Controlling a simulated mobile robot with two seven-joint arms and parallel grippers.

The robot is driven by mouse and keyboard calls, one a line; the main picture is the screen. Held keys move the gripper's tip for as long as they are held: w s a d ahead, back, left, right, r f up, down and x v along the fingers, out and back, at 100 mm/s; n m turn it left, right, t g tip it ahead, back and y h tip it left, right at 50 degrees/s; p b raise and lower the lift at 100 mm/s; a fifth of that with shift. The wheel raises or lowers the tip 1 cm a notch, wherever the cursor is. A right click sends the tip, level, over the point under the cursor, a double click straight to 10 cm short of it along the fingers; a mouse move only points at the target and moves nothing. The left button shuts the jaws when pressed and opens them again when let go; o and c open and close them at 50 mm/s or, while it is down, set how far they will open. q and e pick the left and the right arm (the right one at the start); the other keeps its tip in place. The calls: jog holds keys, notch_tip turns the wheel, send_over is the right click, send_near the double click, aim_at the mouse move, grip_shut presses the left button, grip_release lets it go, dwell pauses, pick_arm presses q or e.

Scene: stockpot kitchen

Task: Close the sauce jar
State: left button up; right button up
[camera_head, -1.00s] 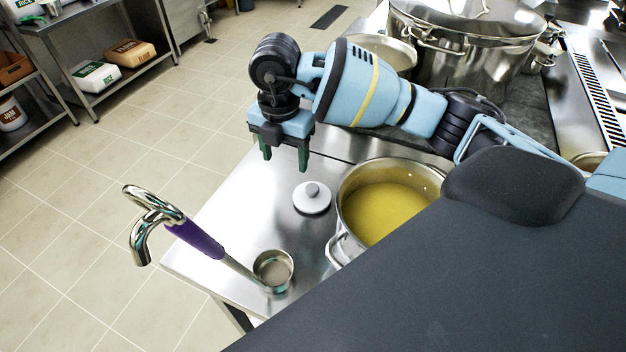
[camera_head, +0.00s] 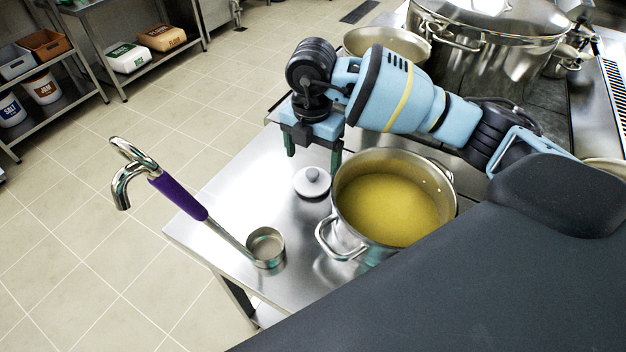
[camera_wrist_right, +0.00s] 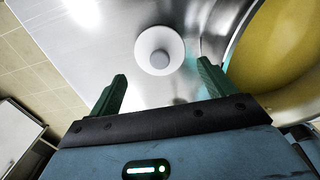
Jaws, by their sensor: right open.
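A white round lid (camera_head: 312,184) with a grey knob lies at the steel table, left of the pot; it also shows in the right wrist view (camera_wrist_right: 160,50). I cannot tell whether a jar is under it, and no open sauce jar shows. My right gripper (camera_head: 313,160) is open and empty, pointing down above the table just behind the lid in the head view. In the right wrist view its green fingers (camera_wrist_right: 162,78) are spread, with the lid beyond the tips and between them. My left gripper is not in view.
A steel pot of yellow soup (camera_head: 388,208) stands right of the lid. A ladle with a purple handle (camera_head: 178,197) stands at the table's left front, its cup (camera_head: 266,248) on the steel table (camera_head: 215,225). A large stockpot (camera_head: 490,50) is at the back right.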

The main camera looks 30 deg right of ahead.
aim_at(312, 172)
jog(key=shift+w+f, duration=0.1)
jog(key=shift+f, duration=0.2)
jog(key=shift+f, duration=2.55)
jog(key=c, duration=0.7)
